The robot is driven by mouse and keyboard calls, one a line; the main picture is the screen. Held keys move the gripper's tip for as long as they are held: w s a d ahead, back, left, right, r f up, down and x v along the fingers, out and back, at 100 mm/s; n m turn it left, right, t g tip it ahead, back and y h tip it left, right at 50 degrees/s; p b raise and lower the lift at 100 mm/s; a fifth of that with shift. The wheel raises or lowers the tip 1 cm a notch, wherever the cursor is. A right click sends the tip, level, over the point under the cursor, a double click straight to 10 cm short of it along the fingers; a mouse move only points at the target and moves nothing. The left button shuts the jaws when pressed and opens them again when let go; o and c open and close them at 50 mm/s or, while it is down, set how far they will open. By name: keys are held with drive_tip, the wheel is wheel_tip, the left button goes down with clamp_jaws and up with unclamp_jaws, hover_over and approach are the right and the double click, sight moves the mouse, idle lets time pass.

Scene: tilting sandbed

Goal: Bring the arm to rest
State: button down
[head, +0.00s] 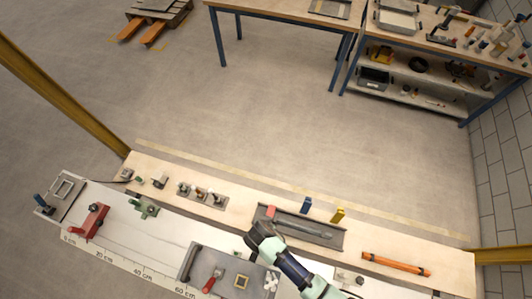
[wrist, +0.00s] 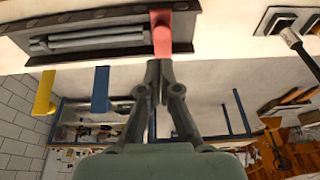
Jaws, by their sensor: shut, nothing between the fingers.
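My gripper (wrist: 160,68) is shut and empty in the wrist view, its fingertips together just below a red block in the picture. In the head view my gripper (head: 262,235) is over the bench, in front of the dark tray, with my arm reaching in from the bottom. The dark tray (head: 325,234) lies on the wooden board and holds long grey rods. The red block (head: 270,211) is at the tray's left end; it also shows in the wrist view (wrist: 161,34). I cannot tell whether my fingertips touch it.
A blue block (head: 307,204) and a yellow block (head: 338,215) stand behind the tray. An orange bar (head: 396,264) lies to the right. A grey plate (head: 203,264) with a red-handled tool (head: 212,280) is at front left. A red clamp (head: 92,220) stands farther left. Bare floor lies behind.

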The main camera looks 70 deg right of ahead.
drive_tip(key=shift+r, duration=0.95)
drive_tip(key=w+a+r+n+t, duration=0.3)
drive_tip(key=w+r+n+t, duration=0.15)
drive_tip(key=w+r, duration=0.5)
drive_tip(key=w+a+r+n+t, duration=0.4)
drive_tip(key=w+r, duration=0.3)
drive_tip(key=r, duration=0.6)
drive_tip(key=a+r+n+t+y, duration=0.1)
drive_tip(key=a+r+n, duration=0.2)
drive_tip(key=r, duration=0.3)
drive_tip(key=a+r+n+t+y, duration=0.1)
drive_tip(key=a+r+n, duration=0.2)
drive_tip(key=r, duration=0.3)
drive_tip(key=w+a+r+n+t, duration=0.1)
drive_tip(key=a+r+n+t, duration=0.1)
drive_tip(key=r, duration=0.4)
drive_tip(key=shift+a+r+n+y, duration=0.4)
drive_tip(key=shift+a+n, duration=0.15)
drive_tip(key=shift+a, duration=0.05)
